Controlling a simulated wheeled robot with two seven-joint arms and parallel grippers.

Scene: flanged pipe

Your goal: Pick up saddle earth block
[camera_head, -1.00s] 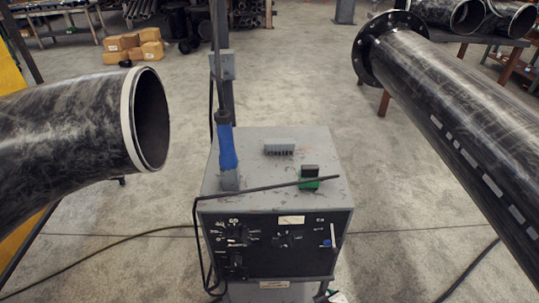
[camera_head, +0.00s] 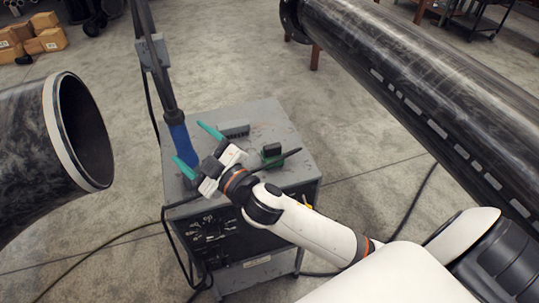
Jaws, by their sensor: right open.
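On top of the grey welding machine (camera_head: 258,114) lie two small blocks. One is a grey ribbed block (camera_head: 236,130) towards the back. The other is a dark block with green on it (camera_head: 271,152), nearer the right side. I cannot tell for sure which one is the saddle earth block. My left gripper is out of view.
A blue-handled torch (camera_head: 179,139) on a dark upright hose stands at the machine's left side, close to my fingers. A black rod (camera_head: 290,153) lies across the top, partly behind my arm. Large black pipes flank the machine at left (camera_head: 30,150) and right (camera_head: 420,90).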

